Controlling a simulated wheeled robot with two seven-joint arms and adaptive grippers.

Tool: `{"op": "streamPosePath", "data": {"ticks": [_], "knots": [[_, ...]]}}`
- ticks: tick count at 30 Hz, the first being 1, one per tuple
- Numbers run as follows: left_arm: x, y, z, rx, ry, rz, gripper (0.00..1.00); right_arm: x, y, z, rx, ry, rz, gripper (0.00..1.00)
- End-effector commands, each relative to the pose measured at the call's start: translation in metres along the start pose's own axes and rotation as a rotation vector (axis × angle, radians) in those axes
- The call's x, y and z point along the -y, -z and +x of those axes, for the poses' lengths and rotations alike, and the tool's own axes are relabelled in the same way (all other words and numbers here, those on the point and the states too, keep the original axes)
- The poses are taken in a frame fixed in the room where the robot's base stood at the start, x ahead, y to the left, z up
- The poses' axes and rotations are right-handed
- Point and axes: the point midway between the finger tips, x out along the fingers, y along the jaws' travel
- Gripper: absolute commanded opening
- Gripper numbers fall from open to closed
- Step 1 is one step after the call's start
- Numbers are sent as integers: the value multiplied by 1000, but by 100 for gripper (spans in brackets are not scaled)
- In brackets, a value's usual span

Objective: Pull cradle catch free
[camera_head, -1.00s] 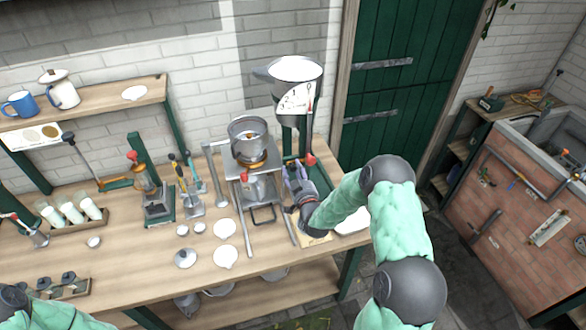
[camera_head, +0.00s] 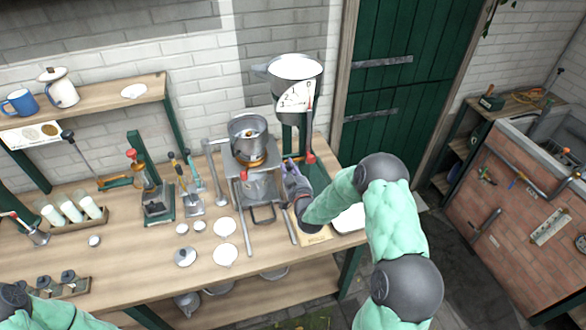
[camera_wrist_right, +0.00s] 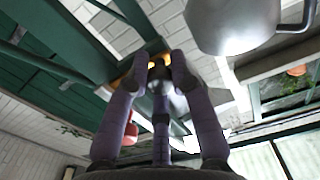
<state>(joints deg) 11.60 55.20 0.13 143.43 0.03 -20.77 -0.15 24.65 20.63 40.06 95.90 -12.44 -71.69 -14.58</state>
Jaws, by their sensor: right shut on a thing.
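A metal churn vessel (camera_head: 248,136) sits in a grey metal cradle stand (camera_head: 277,200) on the wooden bench in the head view. My right gripper (camera_head: 292,172) is at the right side of the cradle. In the right wrist view its purple fingers (camera_wrist_right: 160,62) close around a small dark part next to orange-yellow pieces. This part seems to be the cradle catch, but the fingers hide most of it. My left gripper is out of view; only part of my left arm shows at the bottom left.
A large white-topped hopper with a dial (camera_head: 296,78) stands behind the cradle. Green posts and a red knob (camera_head: 310,157) are close to my right gripper. A white tray (camera_head: 349,219) is at the right.

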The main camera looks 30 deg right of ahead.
Motion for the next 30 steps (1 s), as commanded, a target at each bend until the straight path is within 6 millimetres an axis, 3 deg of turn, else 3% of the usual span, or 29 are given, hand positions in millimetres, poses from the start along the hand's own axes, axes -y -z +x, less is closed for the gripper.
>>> {"op": "streamPosePath", "data": {"ticks": [5,14,15,18,30], "knots": [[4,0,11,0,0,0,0,23,-2,0,-1,4,1,0],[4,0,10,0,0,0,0,27,-1,-1,1,6,0,0],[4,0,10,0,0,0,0,27,-1,-1,1,6,0,26],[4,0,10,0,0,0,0,27,-1,-1,1,6,0,48],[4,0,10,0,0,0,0,25,0,-5,0,2,0,48]]}}
